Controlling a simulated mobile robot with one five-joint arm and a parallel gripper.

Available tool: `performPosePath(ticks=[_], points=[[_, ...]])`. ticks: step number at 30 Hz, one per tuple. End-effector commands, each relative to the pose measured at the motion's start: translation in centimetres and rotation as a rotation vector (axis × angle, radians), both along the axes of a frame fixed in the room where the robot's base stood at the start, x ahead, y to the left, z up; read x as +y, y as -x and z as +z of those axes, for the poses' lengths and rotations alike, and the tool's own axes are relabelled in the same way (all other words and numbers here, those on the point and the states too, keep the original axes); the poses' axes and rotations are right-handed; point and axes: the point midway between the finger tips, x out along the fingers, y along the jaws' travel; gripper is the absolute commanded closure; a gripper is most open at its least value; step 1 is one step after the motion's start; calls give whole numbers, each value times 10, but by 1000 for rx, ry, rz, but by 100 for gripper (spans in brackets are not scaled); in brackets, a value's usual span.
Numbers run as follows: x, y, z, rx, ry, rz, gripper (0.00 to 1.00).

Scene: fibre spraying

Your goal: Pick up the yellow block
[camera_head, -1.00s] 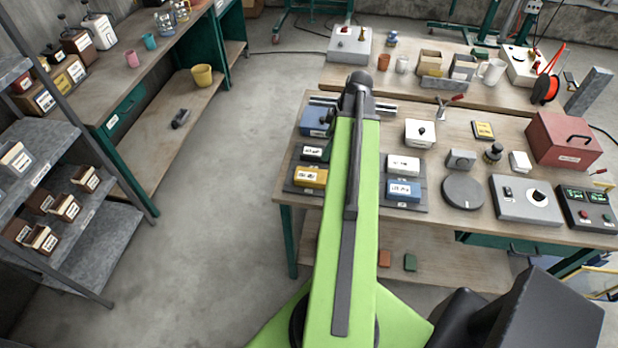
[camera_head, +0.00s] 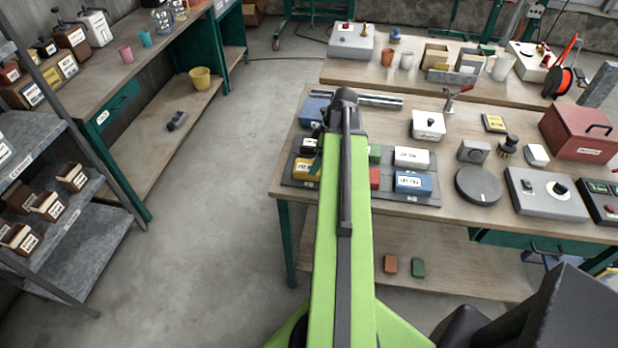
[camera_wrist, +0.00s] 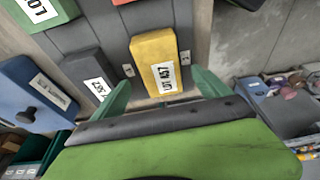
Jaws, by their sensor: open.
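The yellow block (camera_wrist: 152,48) lies on a grey panel with a white label on its top, facing my wrist camera. In the head view the yellow block (camera_head: 300,168) sits at the near left of the grey mat on the bench, partly hidden by my arm. My gripper (camera_wrist: 161,79) is open and empty. Its two green fingers show in the wrist view, one left and one right of the block's near end, with the block apart from them. In the head view most of my gripper is hidden behind the arm.
A black block (camera_wrist: 84,68) lies close left of the yellow one. In the head view, white (camera_head: 411,158) and blue (camera_head: 413,182) blocks lie right of my arm.

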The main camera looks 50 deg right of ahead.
Motion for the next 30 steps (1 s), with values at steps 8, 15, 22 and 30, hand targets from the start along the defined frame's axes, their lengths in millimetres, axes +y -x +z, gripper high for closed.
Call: performPosePath(ticks=[8, 15, 22, 30], points=[[7, -8, -39, 0, 0, 0, 13], [7, -7, -36, 0, 0, -1, 22], [7, -7, -36, 0, 0, -1, 52], [6, -7, -36, 0, 0, -2, 87]])
